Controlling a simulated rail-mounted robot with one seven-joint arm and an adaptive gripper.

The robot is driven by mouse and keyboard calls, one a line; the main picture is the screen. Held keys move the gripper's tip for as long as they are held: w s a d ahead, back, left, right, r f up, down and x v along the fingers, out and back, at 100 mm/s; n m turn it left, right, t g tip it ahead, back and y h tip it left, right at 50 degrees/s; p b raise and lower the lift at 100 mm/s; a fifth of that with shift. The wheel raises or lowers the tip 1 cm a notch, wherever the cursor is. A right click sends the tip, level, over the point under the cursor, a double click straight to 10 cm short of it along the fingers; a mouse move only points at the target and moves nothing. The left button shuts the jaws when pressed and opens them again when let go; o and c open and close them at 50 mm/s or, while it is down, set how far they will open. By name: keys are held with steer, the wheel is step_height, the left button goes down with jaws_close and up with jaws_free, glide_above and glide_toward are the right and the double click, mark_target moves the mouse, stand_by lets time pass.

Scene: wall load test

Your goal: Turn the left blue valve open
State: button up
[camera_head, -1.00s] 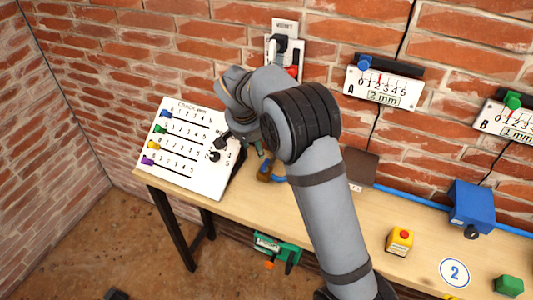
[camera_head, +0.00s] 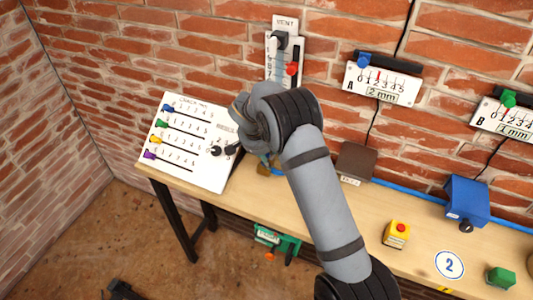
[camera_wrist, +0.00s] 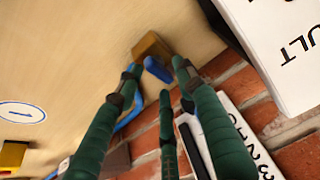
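The valve shows in the wrist view as a brass body (camera_wrist: 151,46) with a short blue handle (camera_wrist: 157,69), above the wooden tabletop. In the head view, its brass part (camera_head: 264,166) and a bit of blue show just beside my arm, mostly hidden. My gripper (camera_wrist: 158,74) has green fingers with dark joints. They are spread apart, with the blue handle between and just beyond the tips in the wrist view. I cannot tell whether any finger touches it. In the head view my gripper is hidden behind my arm.
A white crack-scale board (camera_head: 193,145) stands left of the valve. The VENT panel (camera_head: 284,58) is on the brick wall behind. A brown box (camera_head: 354,163), a yellow box with a red button (camera_head: 397,234) and a blue box (camera_head: 467,202) stand to the right on the workbench (camera_head: 330,189).

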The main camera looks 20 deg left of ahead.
steer(key=shift+c, duration=1.3)
jaws_close()
